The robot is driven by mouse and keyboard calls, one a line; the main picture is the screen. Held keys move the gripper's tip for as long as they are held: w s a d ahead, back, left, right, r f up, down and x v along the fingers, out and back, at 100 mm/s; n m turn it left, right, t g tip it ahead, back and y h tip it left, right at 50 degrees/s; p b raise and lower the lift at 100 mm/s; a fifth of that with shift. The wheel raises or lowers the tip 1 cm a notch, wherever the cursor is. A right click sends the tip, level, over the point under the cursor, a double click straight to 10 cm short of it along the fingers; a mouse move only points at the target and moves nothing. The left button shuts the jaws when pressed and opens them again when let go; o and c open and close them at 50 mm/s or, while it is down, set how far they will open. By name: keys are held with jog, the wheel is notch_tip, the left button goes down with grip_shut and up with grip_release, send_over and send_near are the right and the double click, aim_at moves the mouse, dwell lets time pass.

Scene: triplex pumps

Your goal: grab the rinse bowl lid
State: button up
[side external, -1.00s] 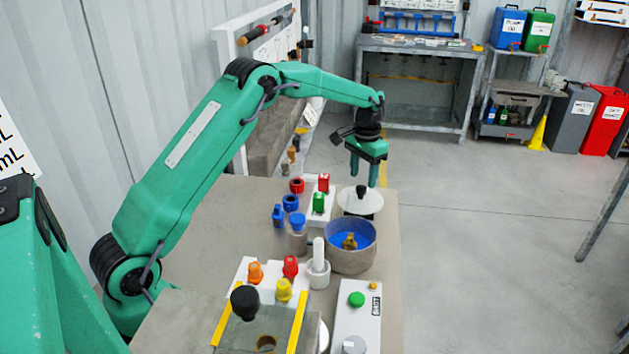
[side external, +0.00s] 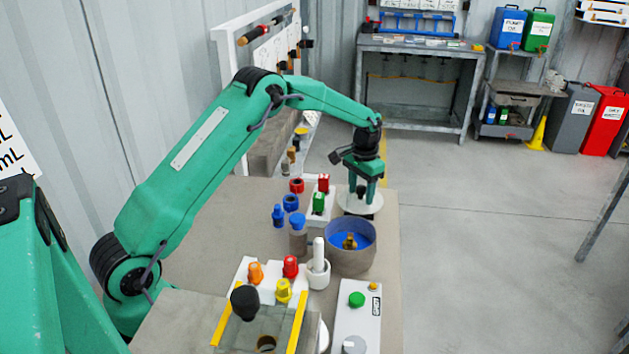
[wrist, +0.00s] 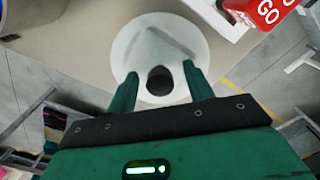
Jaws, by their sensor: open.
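The rinse bowl lid (side external: 357,207) is a pale round disc with a dark knob, lying on the table behind the bowl. In the wrist view the lid (wrist: 150,48) shows whole, with its black knob (wrist: 160,83) between my fingers. My gripper (side external: 361,198) is open and lowered over the lid, with a finger on each side of the knob. In the wrist view my gripper (wrist: 160,78) shows gaps between the fingers and the knob. The rinse bowl (side external: 351,262) stands open in front of the lid, with blue inside and a brass-coloured part in it.
Left of the lid, a white block (side external: 321,208) holds red and green pieces. Red and blue rings (side external: 291,202) and blue-capped items stand further left. The table's right edge is close to the lid.

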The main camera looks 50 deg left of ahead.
aim_at(362, 186)
jog(key=c, duration=1.1)
jog(key=shift+r, duration=0.1)
jog(key=shift+r, duration=0.75)
notch_tip(362, 186, up, 2)
jog(key=shift+r, duration=0.2)
jog(key=s+d+r, duration=0.1)
jog(key=d+r, duration=0.1)
jog(key=d, duration=0.1)
jog(key=s+d+r, duration=0.2)
jog(key=d, duration=0.2)
jog(key=s+d+r, duration=0.1)
jog(key=d+r, duration=0.2)
jog(key=d, duration=0.1)
jog(key=shift+s, duration=0.15)
